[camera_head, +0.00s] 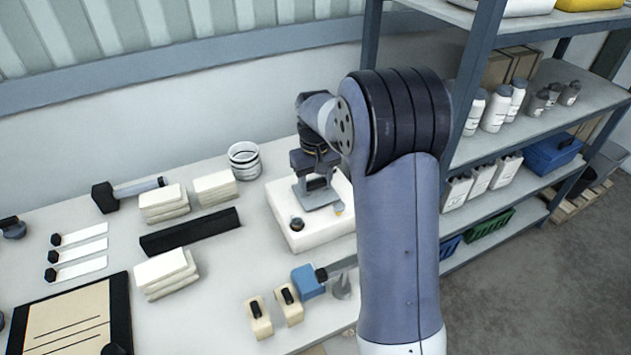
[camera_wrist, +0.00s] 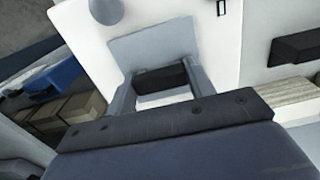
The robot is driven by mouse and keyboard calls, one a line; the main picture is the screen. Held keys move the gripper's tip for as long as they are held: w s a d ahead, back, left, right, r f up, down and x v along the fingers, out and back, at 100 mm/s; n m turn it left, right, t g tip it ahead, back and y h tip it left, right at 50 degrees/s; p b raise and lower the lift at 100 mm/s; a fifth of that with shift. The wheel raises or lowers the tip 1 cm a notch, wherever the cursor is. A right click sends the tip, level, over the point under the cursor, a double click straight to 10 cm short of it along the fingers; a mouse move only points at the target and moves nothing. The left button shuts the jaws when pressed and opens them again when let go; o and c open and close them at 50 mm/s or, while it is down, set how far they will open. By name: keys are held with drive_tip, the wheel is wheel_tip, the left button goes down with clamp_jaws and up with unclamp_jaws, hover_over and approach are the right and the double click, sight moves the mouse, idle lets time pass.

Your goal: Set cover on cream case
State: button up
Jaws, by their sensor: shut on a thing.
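The cream case (camera_head: 312,236) is a low box with rounded corners on the white bench. It also fills the upper middle of the wrist view (camera_wrist: 224,50). My gripper (camera_head: 317,181) is above the case, pointing down. Its fingers are shut on the black handle (camera_wrist: 161,77) of a flat grey cover (camera_wrist: 150,46). In the head view the cover (camera_head: 312,201) is over the top of the case; I cannot tell whether it touches. A dark round knob (camera_head: 297,223) stands on the case near its left corner.
A blue clamp-like tool (camera_head: 309,280) and two cream blocks (camera_head: 259,318) lie in front of the case. A black bar (camera_head: 190,232) and folded cloth stacks (camera_head: 165,269) lie left. White rings (camera_head: 244,161) stand behind. A metal shelf (camera_head: 545,165) is at right.

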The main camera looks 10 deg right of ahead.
drive_tip(key=shift+f, duration=0.2)
idle(0.4)
drive_tip(key=o, duration=1.1)
drive_tip(key=shift+c, duration=0.2)
wheel_tip(320, 180, up, 11)
drive_tip(key=shift+b, duration=0.4)
drive_tip(key=shift+f, duration=0.2)
wheel_tip(320, 180, down, 11)
drive_tip(key=shift+r+p, duration=0.2)
drive_tip(key=shift+p, duration=0.2)
drive_tip(key=shift+r, duration=0.1)
